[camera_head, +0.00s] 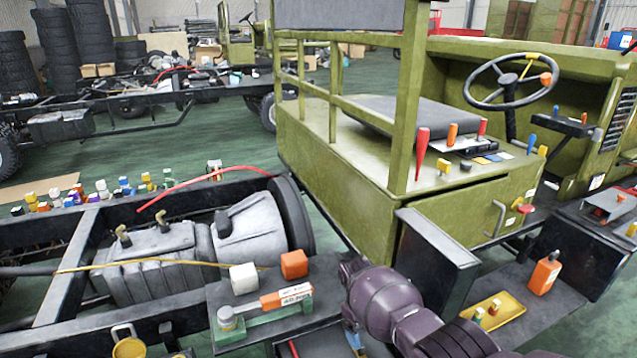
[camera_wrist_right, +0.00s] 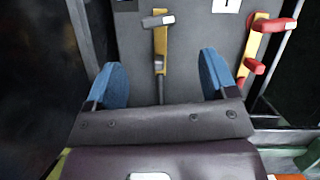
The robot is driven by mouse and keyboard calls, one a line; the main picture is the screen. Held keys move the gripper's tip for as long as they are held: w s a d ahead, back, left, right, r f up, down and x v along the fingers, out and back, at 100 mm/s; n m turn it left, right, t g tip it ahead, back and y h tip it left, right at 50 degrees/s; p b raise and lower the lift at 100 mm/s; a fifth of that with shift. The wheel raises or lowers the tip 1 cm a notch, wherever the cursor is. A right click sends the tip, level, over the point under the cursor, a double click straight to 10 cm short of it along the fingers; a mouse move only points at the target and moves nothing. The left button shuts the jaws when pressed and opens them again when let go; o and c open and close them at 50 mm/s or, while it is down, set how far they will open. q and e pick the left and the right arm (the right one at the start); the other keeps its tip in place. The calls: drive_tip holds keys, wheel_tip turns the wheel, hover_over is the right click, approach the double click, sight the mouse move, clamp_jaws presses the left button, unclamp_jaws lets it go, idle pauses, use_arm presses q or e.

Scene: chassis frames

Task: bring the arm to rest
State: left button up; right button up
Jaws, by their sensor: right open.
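My right arm (camera_head: 385,302), purple and dark, comes in at the bottom centre of the head view, in front of the green cab. The right gripper (camera_wrist_right: 162,72) shows in the wrist view with two blue fingers wide apart and nothing held. A yellow-handled tool with a grey head (camera_wrist_right: 160,42) appears upright between the fingers, against a grey panel (camera_wrist_right: 190,45). Neither finger appears to touch it. A red-and-yellow tool (camera_wrist_right: 257,50) is right of the fingers. My left gripper is not in view.
The green cab (camera_head: 335,175) stands close behind my arm, with a black steering wheel (camera_head: 511,81). A grey gearbox (camera_head: 150,265) sits in the chassis frame at left. An orange bottle (camera_head: 545,273) and a yellow tray (camera_head: 497,313) are at right. Open green floor (camera_head: 225,120) lies beyond.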

drive_tip(key=s+d+f+m+t+y, duration=0.1)
drive_tip(key=s+d+f+t, duration=0.15)
drive_tip(key=s, duration=0.55)
drive_tip(key=s+d+f+m+t+y, duration=0.1)
drive_tip(key=s+d+f+m, duration=0.15)
drive_tip(key=s, duration=0.55)
drive_tip(key=s+d+r+m+t, duration=0.15)
drive_tip(key=s+d+r, duration=0.25)
drive_tip(key=s+r, duration=0.55)
drive_tip(key=s+d+r+m+t, duration=0.15)
drive_tip(key=s+d+r, duration=0.35)
drive_tip(key=s, duration=0.8)
drive_tip(key=w+a+f+n+t, duration=0.1)
drive_tip(key=w+f+t, duration=0.7)
drive_tip(key=f, duration=0.1)
drive_tip(key=shift+f+t, duration=0.15)
drive_tip(key=shift+t, duration=0.2)
drive_tip(key=shift+a+n, duration=0.1)
drive_tip(key=shift+n, duration=0.15)
drive_tip(key=shift+c, duration=0.4)
